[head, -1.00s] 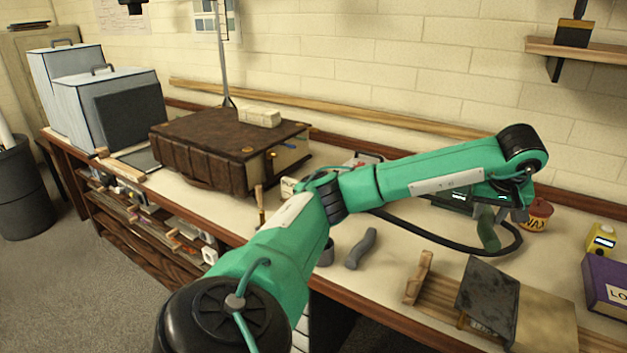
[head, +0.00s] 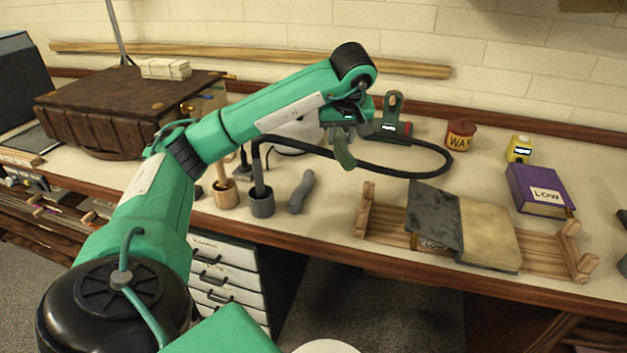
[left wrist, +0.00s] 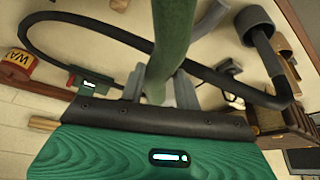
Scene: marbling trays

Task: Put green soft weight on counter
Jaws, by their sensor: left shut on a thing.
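The green soft weight (head: 343,150) is a dark green, slightly bent, sausage-like piece. My left gripper (head: 341,130) is shut on its upper end, and it hangs down over the counter. In the left wrist view the green soft weight (left wrist: 173,40) runs out from between the grey fingers (left wrist: 160,88) of my left gripper. Whether its lower end touches the counter I cannot tell. The counter (head: 325,220) is a pale top with a brown wooden front edge. My right gripper is out of view.
A grey soft weight (head: 302,191) lies on the counter below the gripper. A wooden cradle (head: 363,212) holding an open book stands to the right. Two tool holders (head: 262,204) stand left. A wax tin (head: 460,136) is behind right.

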